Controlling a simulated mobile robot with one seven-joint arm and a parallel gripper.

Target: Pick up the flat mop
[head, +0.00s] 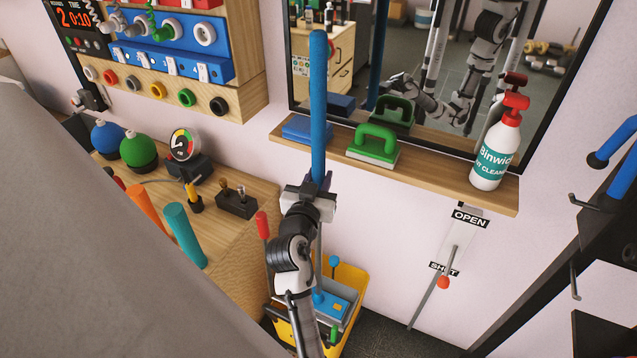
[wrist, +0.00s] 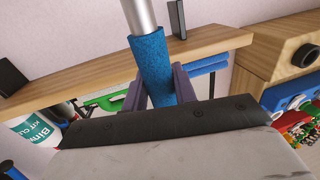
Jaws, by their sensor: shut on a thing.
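The flat mop has a long blue grip (head: 318,95) that stands nearly upright in front of the shelf and mirror. Its thin shaft runs down behind my arm to a flat blue head (head: 322,303) in the yellow bucket (head: 354,280). My gripper (head: 317,183) is shut on the lower part of the blue grip. In the wrist view, my gripper's purple fingers (wrist: 162,88) press on both sides of the blue foam grip (wrist: 151,62), and a bare metal shaft (wrist: 140,16) extends from it. My arm hides part of the bucket and shaft.
A wooden shelf (head: 440,185) behind the mop holds a blue block (head: 307,130), a green-handled scrubber (head: 376,142) and a spray bottle (head: 497,145). A workbench (head: 225,235) with colored tools stands left. A wall lever (head: 435,283) and black rack (head: 590,230) are right.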

